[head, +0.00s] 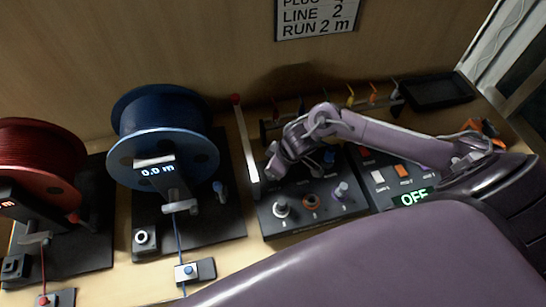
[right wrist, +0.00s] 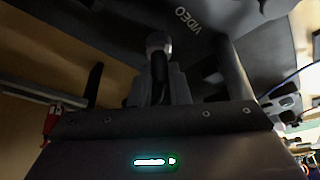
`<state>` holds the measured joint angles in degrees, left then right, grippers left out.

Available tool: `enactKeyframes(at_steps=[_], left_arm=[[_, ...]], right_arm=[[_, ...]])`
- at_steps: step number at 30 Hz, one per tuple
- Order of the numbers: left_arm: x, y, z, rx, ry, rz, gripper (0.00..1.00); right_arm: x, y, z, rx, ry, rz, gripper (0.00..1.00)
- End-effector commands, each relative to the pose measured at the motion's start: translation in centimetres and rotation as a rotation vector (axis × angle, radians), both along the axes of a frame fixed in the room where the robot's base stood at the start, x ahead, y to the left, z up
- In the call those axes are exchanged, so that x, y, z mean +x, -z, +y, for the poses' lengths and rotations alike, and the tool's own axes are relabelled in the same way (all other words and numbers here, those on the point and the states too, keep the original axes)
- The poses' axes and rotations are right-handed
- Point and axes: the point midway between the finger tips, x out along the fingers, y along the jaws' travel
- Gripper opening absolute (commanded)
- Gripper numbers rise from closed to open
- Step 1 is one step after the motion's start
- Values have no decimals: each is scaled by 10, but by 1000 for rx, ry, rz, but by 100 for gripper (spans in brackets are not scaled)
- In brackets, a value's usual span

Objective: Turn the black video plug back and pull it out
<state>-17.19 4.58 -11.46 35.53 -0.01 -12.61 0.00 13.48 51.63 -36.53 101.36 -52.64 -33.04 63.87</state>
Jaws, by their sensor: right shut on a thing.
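In the head view my right gripper (head: 273,168) is at the left back part of the black socket panel (head: 318,225) and hides the plug there. Whether the plug is still seated in its socket cannot be told. My left gripper is not in view.
A switch box reading OFF (head: 414,198) is to the right. A blue cable reel (head: 165,125) and a red reel (head: 38,165) stand left.

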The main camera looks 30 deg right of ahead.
Motion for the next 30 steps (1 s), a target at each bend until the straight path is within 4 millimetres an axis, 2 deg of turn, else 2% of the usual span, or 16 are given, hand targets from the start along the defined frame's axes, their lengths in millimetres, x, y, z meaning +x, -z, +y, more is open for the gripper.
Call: enactKeyframes(at_steps=[12, 30], left_arm=[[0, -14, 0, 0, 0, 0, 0], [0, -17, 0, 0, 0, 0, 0]], right_arm=[[0, -1, 1, 1, 95, 1, 0], [0, -2, 1, 1, 112, 0, 0]])
